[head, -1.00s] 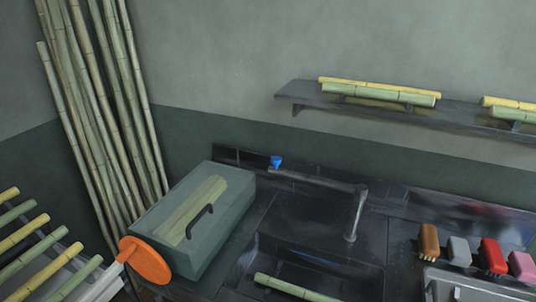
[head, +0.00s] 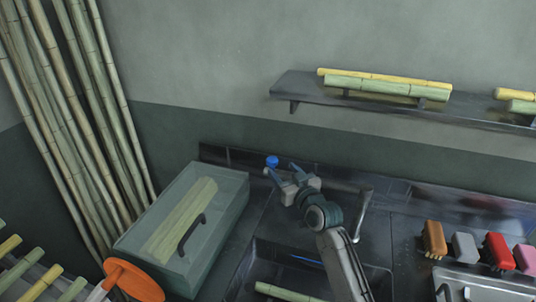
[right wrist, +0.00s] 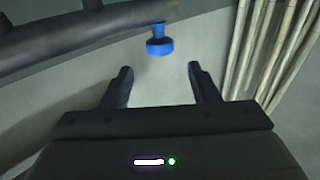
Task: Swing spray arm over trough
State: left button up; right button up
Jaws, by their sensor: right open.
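The spray arm (head: 345,184) is a grey pipe on a post behind the trough, reaching left, with a blue nozzle (head: 272,161) at its free end. My right gripper (head: 276,174) is open in the head view, its fingers close to the nozzle end and hiding part of the pipe. In the right wrist view the blue nozzle (right wrist: 159,42) hangs beyond and between the open fingertips (right wrist: 160,72), apart from them. The dark trough (head: 250,262) is partly covered by my right arm; a green cane piece (head: 284,291) lies in it. My left gripper does not show.
A clear green box (head: 150,238) with a black handle and cane inside stands left of the trough. An orange disc (head: 134,281) is at its front. Several coloured brushes (head: 497,250) and a metal tray (head: 490,291) are at right. A shelf (head: 300,88) holds cane above.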

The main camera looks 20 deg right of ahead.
aim_at(271, 158)
jog(key=w, duration=0.2)
jog(key=w+a+p, duration=0.1)
jog(key=w, duration=0.2)
jog(key=w+p, duration=0.1)
jog(key=w, duration=0.2)
jog(key=shift+w+a, duration=0.25)
jog(key=shift+a, duration=0.1)
jog(key=shift+w+a, duration=0.1)
jog(key=shift+w, duration=0.35)
jog(key=shift+w+f, duration=0.1)
jog(key=shift+c, duration=0.6)
grip_shut()
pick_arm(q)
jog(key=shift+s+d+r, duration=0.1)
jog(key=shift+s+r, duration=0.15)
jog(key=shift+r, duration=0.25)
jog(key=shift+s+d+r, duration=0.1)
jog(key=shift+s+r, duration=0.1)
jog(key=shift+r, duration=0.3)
